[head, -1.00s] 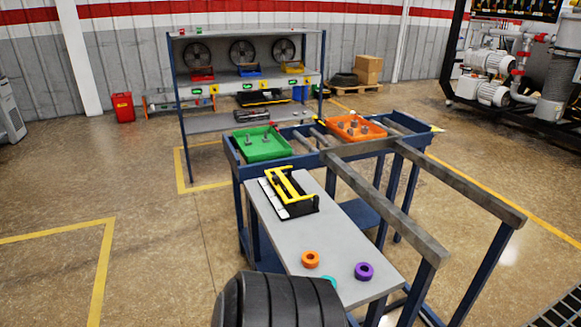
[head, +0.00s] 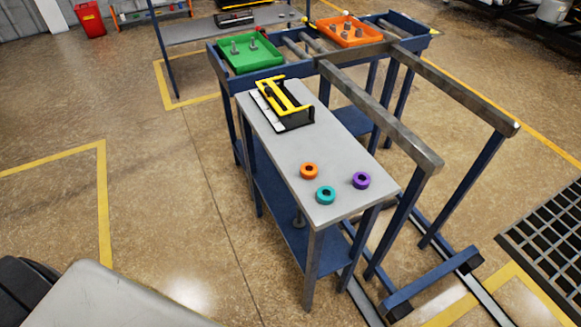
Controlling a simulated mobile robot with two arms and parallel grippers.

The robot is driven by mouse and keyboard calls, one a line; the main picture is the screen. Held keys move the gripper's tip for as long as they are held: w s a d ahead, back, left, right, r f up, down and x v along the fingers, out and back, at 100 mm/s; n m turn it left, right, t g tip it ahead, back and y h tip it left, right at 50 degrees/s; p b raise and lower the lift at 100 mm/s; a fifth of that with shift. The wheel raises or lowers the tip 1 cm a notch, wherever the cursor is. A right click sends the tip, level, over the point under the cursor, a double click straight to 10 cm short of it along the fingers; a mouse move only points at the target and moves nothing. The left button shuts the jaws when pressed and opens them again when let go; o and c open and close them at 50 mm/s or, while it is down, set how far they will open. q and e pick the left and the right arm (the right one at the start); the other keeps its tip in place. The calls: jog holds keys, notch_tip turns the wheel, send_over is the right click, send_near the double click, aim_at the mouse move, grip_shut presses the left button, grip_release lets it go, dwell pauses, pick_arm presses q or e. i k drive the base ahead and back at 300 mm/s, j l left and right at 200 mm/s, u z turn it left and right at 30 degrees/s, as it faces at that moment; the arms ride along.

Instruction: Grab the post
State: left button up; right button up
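Grey posts stand in the green tray (head: 262,67), one of them a post (head: 234,47) on its left side. More grey posts (head: 347,27) stand in the orange tray (head: 372,37) to the right. A small grey post-like piece (head: 298,219) shows under the grey table top, over the blue lower shelf; its lower end is hard to make out. Neither of my grippers is in view, so I cannot see what they hold.
The grey table (head: 262,125) carries a black and yellow fixture (head: 284,103) and orange (head: 309,171), teal (head: 325,195) and purple (head: 361,180) rings. Blue-legged rails (head: 380,115) extend along its right. A floor grate (head: 550,240) lies right. Floor on the left is clear.

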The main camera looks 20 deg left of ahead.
aim_at(299, 223)
jog(key=u, duration=0.55)
jog(key=i+j+z, duration=0.15)
jog(key=j, duration=0.3)
jog(key=i+j+z, duration=0.2)
jog(key=j, duration=0.25)
jog(key=i+j+z, duration=0.15)
jog(key=j, duration=0.35)
jog(key=i+j+z, duration=0.2)
jog(key=j, duration=0.3)
jog(key=j+z, duration=0.15)
jog(key=j, duration=0.35)
